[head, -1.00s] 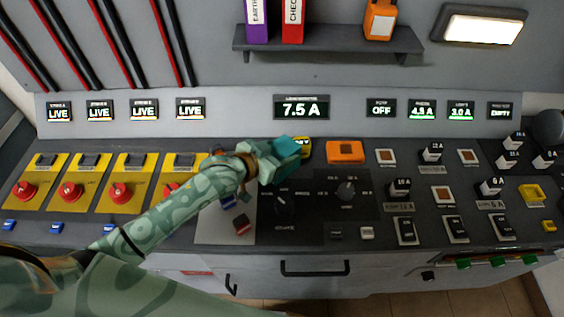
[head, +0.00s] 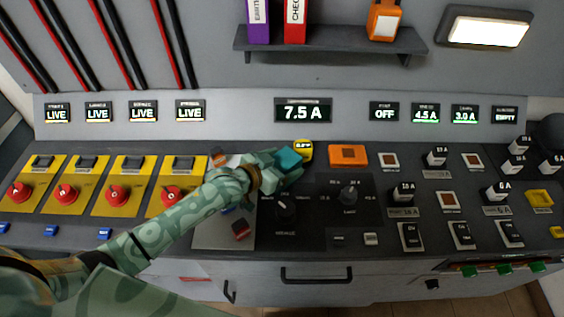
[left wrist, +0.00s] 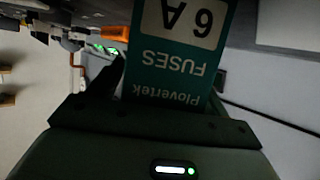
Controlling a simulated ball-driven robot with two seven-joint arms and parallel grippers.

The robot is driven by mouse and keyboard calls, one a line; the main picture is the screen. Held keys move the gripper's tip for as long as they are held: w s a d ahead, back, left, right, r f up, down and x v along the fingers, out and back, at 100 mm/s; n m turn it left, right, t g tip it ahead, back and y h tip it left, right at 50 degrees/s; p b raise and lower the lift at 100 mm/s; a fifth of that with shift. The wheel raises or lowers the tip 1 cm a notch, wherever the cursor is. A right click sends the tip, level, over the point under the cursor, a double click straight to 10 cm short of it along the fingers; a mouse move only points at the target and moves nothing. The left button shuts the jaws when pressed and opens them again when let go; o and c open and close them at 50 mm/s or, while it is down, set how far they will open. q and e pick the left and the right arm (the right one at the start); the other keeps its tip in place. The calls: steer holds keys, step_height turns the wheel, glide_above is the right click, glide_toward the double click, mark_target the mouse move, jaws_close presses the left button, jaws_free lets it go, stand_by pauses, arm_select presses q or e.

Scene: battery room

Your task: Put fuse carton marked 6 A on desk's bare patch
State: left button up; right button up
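The teal fuse carton (head: 288,160) is in my left gripper (head: 272,170), over the middle of the desk. In the left wrist view the carton (left wrist: 172,58) reads "Plovertek FUSES 6 A", upside down in the picture, and sits between the dark fingers (left wrist: 160,100). The gripper is shut on it. Whether the carton touches the desk is hard to tell. A light grey bare patch (head: 212,236) of the desk lies below and left of the gripper, partly hidden by my arm. My right gripper is not in view.
A red block (head: 241,230) and a partly hidden blue one lie at the patch's right side. A yellow item (head: 303,150) and an orange box (head: 348,154) stand close right of the carton. Yellow switch panels (head: 125,185) are left; a dark dial panel (head: 320,212) is right.

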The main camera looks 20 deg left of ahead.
arm_select(q)
steer(key=shift+r, duration=0.2)
steer(key=p+v, duration=0.3)
steer(key=v, duration=0.9)
steer(key=shift+s+f, duration=0.1)
steer(key=shift+f, duration=0.05)
